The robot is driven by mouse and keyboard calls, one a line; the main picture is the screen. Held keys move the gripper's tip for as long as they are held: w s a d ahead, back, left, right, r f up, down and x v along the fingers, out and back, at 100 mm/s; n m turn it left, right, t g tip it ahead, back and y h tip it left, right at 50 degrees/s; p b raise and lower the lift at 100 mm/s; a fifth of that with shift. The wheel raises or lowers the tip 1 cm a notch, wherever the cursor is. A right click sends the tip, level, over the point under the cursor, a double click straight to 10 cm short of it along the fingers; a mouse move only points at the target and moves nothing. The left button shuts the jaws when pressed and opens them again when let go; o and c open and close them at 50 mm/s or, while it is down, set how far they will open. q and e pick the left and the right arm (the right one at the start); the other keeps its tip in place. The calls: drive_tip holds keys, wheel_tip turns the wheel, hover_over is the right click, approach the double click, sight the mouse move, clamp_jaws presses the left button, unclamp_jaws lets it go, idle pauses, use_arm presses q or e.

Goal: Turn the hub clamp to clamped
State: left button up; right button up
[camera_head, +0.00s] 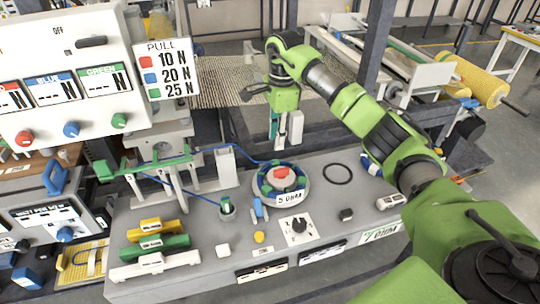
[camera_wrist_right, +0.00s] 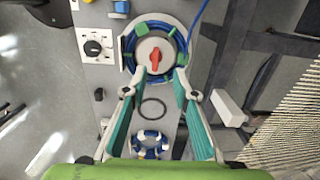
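The hub clamp shows as a red handle (camera_head: 281,172) on a pale round hub, inside a reel wound with blue cable (camera_head: 268,187). In the right wrist view the red handle (camera_wrist_right: 155,57) lies roughly upright in the picture, beyond the fingertips. My right gripper (camera_head: 284,142) hangs above and behind the reel, apart from the handle. In the right wrist view my right gripper (camera_wrist_right: 154,85) is open, its teal-padded fingers spread with nothing between them. My left gripper is in neither view.
A control panel (camera_head: 60,75) and a pull sign (camera_head: 167,68) stand at the upper left.

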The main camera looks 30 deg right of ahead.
drive_tip(key=d, duration=0.1)
drive_tip(key=p, duration=0.3)
hover_over(282, 169)
drive_tip(key=shift+h, duration=0.3)
drive_tip(key=f, duration=0.5)
drive_tip(key=shift+s+a, duration=0.1)
drive_tip(key=shift+s, duration=0.15)
drive_tip(key=f, duration=0.3)
drive_tip(key=shift+w+f+p, duration=0.3)
drive_tip(key=shift+f+p, duration=0.05)
drive_tip(key=shift+f, duration=0.05)
wheel_tip(282, 169, down, 3)
drive_tip(key=shift+p, duration=0.35)
drive_tip(key=shift+f, duration=0.35)
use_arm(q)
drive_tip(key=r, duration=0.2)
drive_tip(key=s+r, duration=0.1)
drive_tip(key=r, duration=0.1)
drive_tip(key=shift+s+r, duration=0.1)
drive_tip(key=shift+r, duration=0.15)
use_arm(e)
clamp_jaws()
